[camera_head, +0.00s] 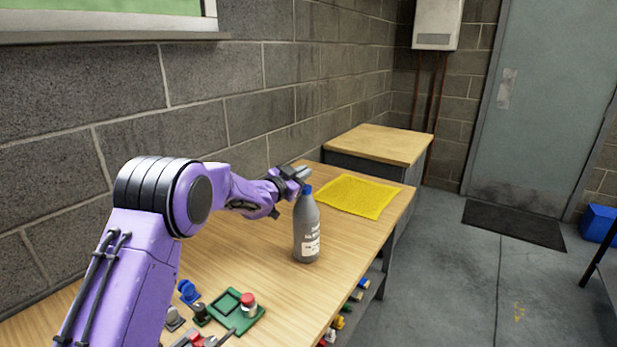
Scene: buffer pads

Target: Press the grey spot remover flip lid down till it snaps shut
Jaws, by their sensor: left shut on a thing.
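The grey spot remover bottle (306,230) stands upright on the wooden bench, with a pale label low on its side and a blue cap part (308,189) at its top. My left gripper (302,174) reaches in from the left and is at the top of the bottle, shut on the flip lid. The lid is mostly hidden by the fingers, and its angle is too small to make out.
A yellow cloth (357,196) lies on the bench behind the bottle. A green tray (233,310) with a red-topped piece and several small parts sit at the front left. The bench's right edge is close to the bottle. A block wall runs along the left.

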